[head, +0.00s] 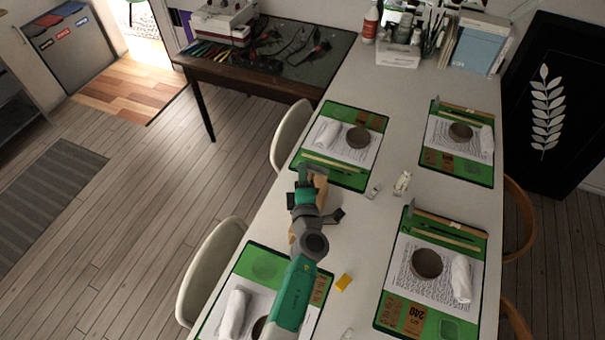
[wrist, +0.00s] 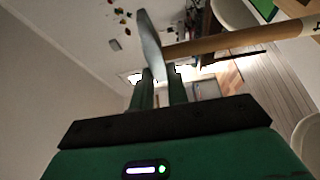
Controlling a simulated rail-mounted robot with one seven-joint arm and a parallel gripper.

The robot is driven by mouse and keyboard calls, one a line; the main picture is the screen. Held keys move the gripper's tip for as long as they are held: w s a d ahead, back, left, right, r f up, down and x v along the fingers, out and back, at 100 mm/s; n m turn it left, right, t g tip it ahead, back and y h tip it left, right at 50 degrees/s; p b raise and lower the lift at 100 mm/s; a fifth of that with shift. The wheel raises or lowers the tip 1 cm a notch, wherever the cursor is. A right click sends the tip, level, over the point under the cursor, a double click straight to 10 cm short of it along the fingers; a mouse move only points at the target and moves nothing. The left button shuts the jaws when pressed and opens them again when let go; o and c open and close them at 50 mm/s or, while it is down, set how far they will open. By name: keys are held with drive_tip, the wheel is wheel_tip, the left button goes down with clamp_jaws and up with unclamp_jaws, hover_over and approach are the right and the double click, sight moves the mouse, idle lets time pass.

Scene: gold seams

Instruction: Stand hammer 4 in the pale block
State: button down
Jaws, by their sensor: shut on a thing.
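In the wrist view my gripper (wrist: 161,88) is shut on a hammer, at its grey metal head (wrist: 150,45). The hammer's light wooden handle (wrist: 240,40) runs out to the right. In the head view my gripper (head: 306,180) is above the left side of the long table, between the two left place mats. A tan wooden piece (head: 321,190) shows beside and behind my wrist; I cannot tell whether it is the hammer handle or a block. I cannot pick out the pale block for certain, and no hammer number is readable.
The long white table (head: 360,235) carries green place mats (head: 455,222) with bowls, rolled white cloths and tools. A small yellow block (head: 344,283) and small pale pieces (head: 402,183) lie between the mats. White chairs (head: 210,265) stand along the left edge.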

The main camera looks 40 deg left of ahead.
drive_tip(key=shift+f, duration=0.4)
drive_tip(key=c, duration=1.3)
unclamp_jaws()
drive_tip(key=p+v, duration=0.4)
drive_tip(key=v, duration=0.5)
drive_tip(key=shift+p, duration=0.3)
drive_tip(key=shift+r, duration=0.1)
